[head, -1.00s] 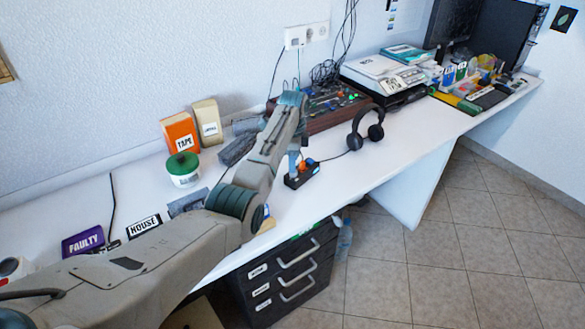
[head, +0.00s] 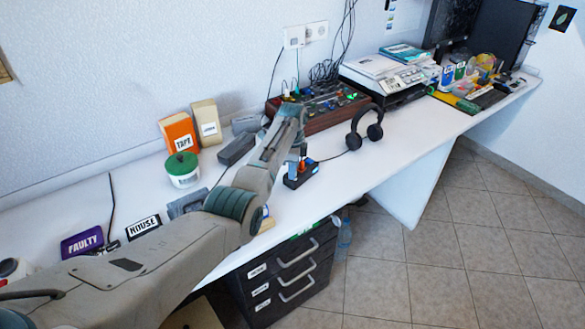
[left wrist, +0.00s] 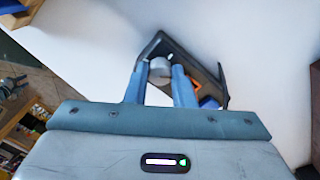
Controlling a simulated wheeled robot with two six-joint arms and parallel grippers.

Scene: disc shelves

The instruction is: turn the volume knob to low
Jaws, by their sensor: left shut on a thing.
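The left wrist view shows the black box (left wrist: 207,71) with a round grey knob (left wrist: 159,67), an orange part and a blue part. My left gripper (left wrist: 160,72) is shut on the grey knob, one finger on each side of it. In the head view, the forearm and wrist cover the knob and most of the fingers. I cannot read any volume mark or the knob's setting. My right gripper is in neither view.
A brown tray of parts (head: 325,113) is behind the box. A white tub (head: 183,170) and an orange TAPE box (head: 178,134) stand left. Drawers (head: 290,277) are under the desk.

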